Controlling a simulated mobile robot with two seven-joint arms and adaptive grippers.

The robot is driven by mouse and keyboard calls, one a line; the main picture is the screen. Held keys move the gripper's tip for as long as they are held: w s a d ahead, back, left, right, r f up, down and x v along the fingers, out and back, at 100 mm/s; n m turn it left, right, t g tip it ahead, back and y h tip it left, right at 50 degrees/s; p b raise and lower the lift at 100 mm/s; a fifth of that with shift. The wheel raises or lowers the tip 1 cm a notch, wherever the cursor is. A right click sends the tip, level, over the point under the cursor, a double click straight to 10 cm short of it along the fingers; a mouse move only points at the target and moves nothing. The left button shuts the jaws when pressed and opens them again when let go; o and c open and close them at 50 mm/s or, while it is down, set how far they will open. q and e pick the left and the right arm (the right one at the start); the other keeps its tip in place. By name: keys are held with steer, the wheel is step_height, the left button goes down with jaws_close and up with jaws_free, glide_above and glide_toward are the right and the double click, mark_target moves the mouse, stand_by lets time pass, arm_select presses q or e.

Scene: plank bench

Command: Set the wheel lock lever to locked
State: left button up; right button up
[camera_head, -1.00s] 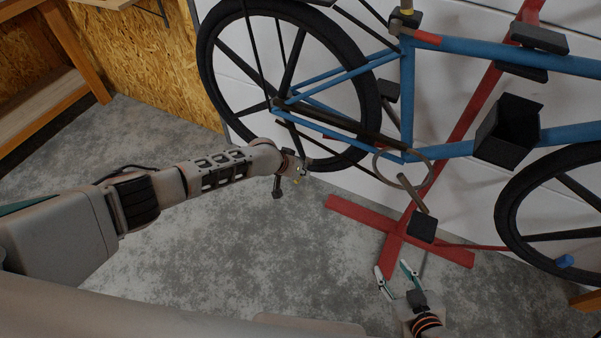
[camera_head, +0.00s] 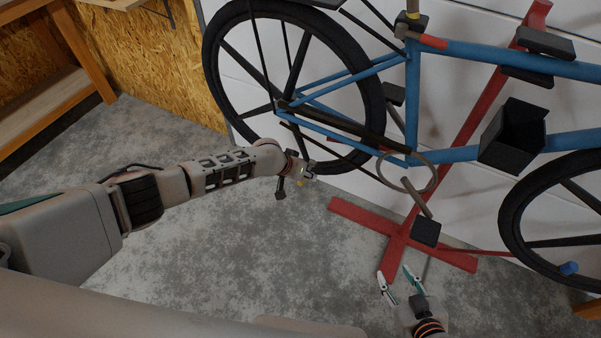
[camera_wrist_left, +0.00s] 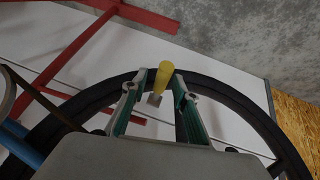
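A yellow handle on a small grey piece, which looks like the wheel lock lever (camera_wrist_left: 163,76), shows in the left wrist view in front of the rear wheel (camera_wrist_left: 92,101). My left gripper (camera_wrist_left: 160,84) is open, one finger to each side of the yellow handle; I cannot tell whether they touch it. In the head view my left gripper (camera_head: 309,173) is at the lower edge of the rear wheel (camera_head: 374,120), with a small yellow bit below it; the lever is mostly hidden there. My right gripper (camera_head: 396,281) is open and empty, low in front of the stand.
A blue bicycle (camera_head: 455,153) hangs on a red stand (camera_head: 350,215) by a white wall. A wooden bench (camera_head: 40,112) stands at left.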

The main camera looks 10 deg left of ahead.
arm_select(q)
steer(key=v, duration=1.2)
steer(key=shift+f, duration=0.1)
